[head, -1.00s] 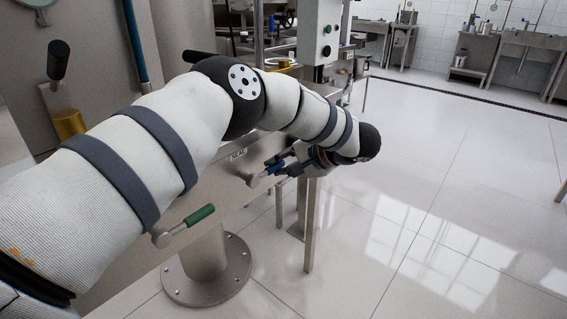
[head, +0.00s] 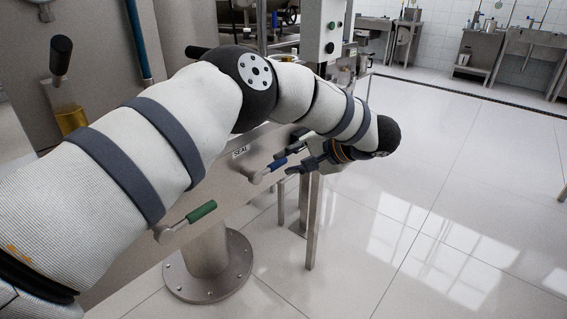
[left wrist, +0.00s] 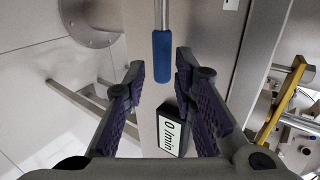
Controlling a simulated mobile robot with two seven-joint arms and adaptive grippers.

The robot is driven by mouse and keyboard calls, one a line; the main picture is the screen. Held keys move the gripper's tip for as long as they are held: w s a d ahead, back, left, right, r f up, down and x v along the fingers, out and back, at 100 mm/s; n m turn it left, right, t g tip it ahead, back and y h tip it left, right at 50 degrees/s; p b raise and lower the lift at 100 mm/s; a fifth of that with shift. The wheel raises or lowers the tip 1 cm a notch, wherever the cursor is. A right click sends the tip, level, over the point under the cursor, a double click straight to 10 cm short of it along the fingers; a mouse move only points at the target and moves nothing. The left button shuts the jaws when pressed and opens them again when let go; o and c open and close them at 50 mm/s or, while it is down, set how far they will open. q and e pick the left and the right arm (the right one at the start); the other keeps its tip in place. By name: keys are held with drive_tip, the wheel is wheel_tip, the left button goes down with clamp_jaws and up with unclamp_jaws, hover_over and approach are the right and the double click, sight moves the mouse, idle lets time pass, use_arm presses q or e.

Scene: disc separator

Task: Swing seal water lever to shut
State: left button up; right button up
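The seal water lever has a metal stem and a blue grip (head: 277,165), on the side of the metal panel just below the SEAL label (head: 240,152). In the head view the grip points up and to the right. In the left wrist view the blue grip (left wrist: 162,56) hangs down from the top. My left gripper (head: 293,160) is open and empty, just off the grip's free end. In the left wrist view its two fingers (left wrist: 160,74) stand to either side of the grip's end, with gaps on both sides. My right gripper is not in view.
A green-handled lever (head: 202,211) sits nearer on the same panel, above a round pedestal foot (head: 208,280). A small l/min display (left wrist: 172,132) lies behind my fingers in the left wrist view. Open tiled floor (head: 450,190) lies to the right.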

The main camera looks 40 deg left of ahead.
use_arm(q)
drive_tip(key=v, duration=0.9)
